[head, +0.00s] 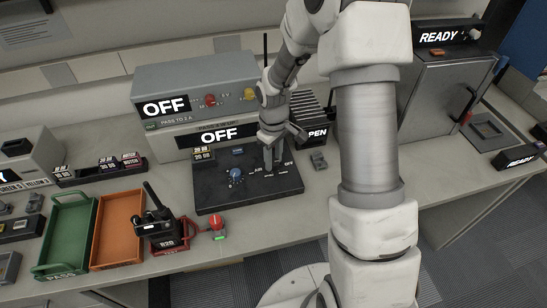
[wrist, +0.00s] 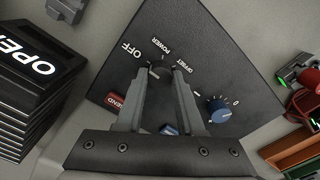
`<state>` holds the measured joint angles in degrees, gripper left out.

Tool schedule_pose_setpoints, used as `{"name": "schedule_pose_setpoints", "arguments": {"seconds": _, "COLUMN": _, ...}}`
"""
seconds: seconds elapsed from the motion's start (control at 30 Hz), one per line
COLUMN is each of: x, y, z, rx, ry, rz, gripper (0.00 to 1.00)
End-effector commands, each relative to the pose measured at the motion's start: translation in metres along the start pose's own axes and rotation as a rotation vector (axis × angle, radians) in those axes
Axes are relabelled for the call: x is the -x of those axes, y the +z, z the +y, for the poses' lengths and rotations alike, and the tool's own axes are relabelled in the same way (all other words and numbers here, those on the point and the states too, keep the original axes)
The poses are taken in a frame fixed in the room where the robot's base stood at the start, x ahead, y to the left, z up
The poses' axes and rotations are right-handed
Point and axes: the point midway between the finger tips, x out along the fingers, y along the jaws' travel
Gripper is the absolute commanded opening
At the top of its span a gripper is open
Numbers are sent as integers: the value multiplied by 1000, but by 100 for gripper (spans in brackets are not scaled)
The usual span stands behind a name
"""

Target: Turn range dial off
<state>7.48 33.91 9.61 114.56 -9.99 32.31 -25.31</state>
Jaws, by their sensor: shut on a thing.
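A black control panel (head: 250,197) lies on the bench and also fills the middle of the wrist view (wrist: 215,75). A small dark dial (wrist: 158,68) sits on it beside the printed words OFF, POWER and OFFSET. My gripper (head: 272,164) reaches down to the panel. In the wrist view its fingertips (wrist: 160,76) are on either side of the dark dial, shut on it. The fingers hide part of the dial, and I cannot tell where its pointer is. A blue dial (head: 235,174) stands apart on the same panel and shows in the wrist view (wrist: 220,108).
Grey units with OFF displays (head: 205,135) stand behind the panel. A black radio (head: 155,218), a red button (head: 216,222), an orange tray (head: 117,228) and a green tray (head: 66,232) are to the left. A grey cabinet (head: 430,90) stands at the right.

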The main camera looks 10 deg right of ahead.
Motion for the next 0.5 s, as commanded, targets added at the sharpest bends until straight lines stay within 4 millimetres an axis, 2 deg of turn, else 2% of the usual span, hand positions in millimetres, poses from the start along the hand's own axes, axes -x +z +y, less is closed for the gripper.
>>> {"name": "schedule_pose_setpoints", "arguments": {"seconds": 0.37, "x": 0, "y": 0, "z": 0, "rx": 7, "ry": 1, "rz": 0, "gripper": 0}}
{"name": "schedule_pose_setpoints", "arguments": {"seconds": 0.4, "x": 0, "y": 0, "z": 0, "rx": 7, "ry": 1, "rz": 0, "gripper": 42}}
{"name": "schedule_pose_setpoints", "arguments": {"seconds": 0.5, "x": 0, "y": 0, "z": 0, "rx": 7, "ry": 1, "rz": 0, "gripper": 60}}
